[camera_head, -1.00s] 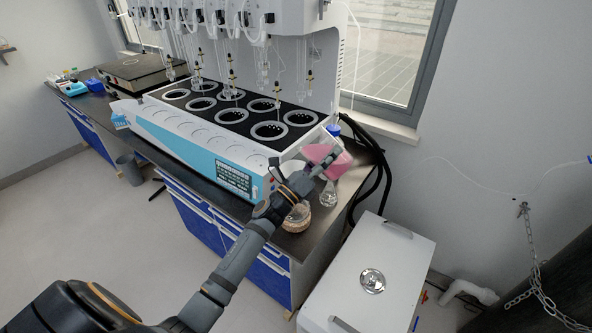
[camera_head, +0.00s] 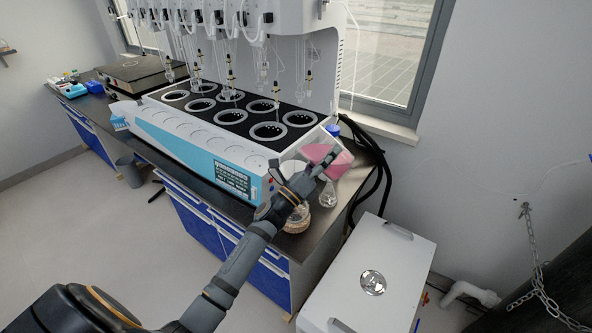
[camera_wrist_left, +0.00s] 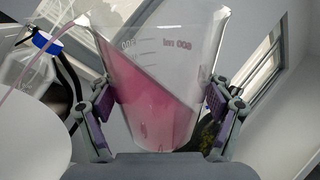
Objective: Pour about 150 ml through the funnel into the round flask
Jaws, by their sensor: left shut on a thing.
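My left gripper (camera_head: 322,165) is shut on a clear beaker of pink liquid (camera_head: 338,160) and holds it above the bench end. In the left wrist view, the beaker (camera_wrist_left: 160,90) sits between both finger pads (camera_wrist_left: 165,108). It is tilted, its liquid line slanting. A thin pink streak runs from its upper left rim. The white funnel (camera_head: 292,168) is partly hidden behind my gripper; a white rounded surface (camera_wrist_left: 30,130), likely the funnel, fills the lower left wrist view. The round flask (camera_head: 296,212) sits low by a cork ring, mostly covered by my wrist. My right gripper is out of view.
A clear conical flask (camera_head: 328,196) stands just right of my gripper. A blue-capped bottle (camera_head: 332,130) is behind the beaker. The distiller (camera_head: 215,140) fills the bench to the left. A white cabinet (camera_head: 400,265) stands at the right.

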